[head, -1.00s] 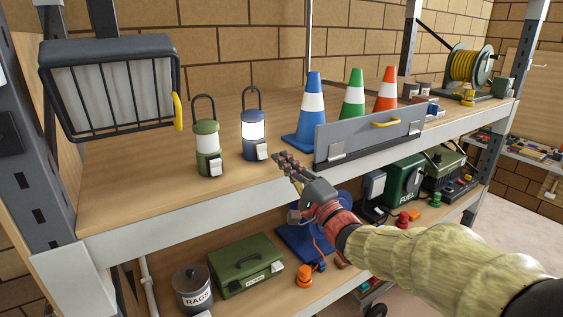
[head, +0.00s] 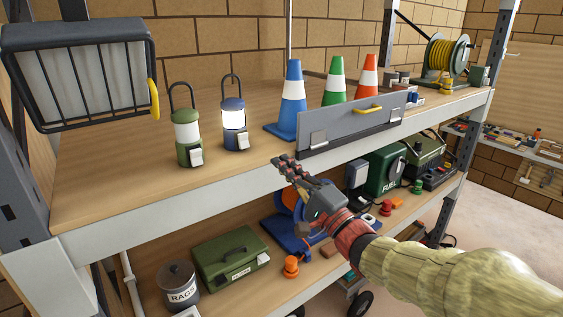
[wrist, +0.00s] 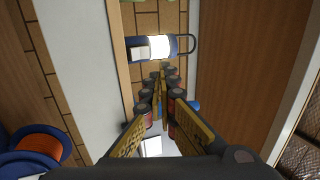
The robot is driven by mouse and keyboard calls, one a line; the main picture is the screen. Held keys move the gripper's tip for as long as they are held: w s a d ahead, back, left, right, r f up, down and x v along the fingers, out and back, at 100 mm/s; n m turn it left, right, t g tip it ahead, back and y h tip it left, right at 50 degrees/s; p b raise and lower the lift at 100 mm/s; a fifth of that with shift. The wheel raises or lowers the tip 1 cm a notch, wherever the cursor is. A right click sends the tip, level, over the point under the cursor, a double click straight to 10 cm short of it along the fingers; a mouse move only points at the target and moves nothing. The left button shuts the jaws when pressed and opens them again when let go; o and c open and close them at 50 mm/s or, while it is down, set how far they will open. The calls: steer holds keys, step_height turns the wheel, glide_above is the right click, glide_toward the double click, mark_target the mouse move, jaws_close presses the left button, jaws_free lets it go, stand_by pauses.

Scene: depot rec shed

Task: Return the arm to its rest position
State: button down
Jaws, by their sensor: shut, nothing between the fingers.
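My gripper (head: 279,161) is shut and empty. It is in front of the upper shelf's front edge (head: 165,212), at about that edge's height in the picture, with my arm reaching in from the lower right.
On the upper shelf stand a green lantern (head: 188,140), the blue lantern (head: 234,127), blue (head: 290,110), green (head: 336,84) and orange (head: 369,80) cones behind a grey panel (head: 350,127), and a hose reel (head: 442,58). Below are a green box (head: 231,258) and a rags can (head: 178,287).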

steer(key=w+d+f+n+g+h, duration=0.1)
steer(key=w+d+f+n+h, duration=0.1)
steer(key=d+f+h, duration=0.3)
steer(key=w+d+f+n+g+h, duration=0.1)
steer(key=w+d+f+h, duration=0.15)
steer(key=f, duration=0.45)
steer(key=s+d+f+n+g+h+b, duration=0.25)
steer(key=s+d+f+h, duration=0.3)
steer(key=f, duration=0.45)
steer(key=s+d+f+n+g+b, duration=0.1)
steer(key=s+f+g+b, duration=0.1)
steer(key=s+f+b, duration=0.4)
steer(key=s+f+n+g+b, duration=0.2)
steer(key=s+f+b, duration=0.5)
steer(key=s, duration=0.7)
steer(key=s+d+f+n+g+b, duration=0.1)
steer(key=s+f+n+g+b, duration=0.1)
steer(key=s+f+b, duration=0.5)
steer(key=s+f+g, duration=0.1)
steer(key=s, duration=0.2)
steer(key=shift+d+f, duration=0.15)
steer(key=shift+d, duration=0.15)
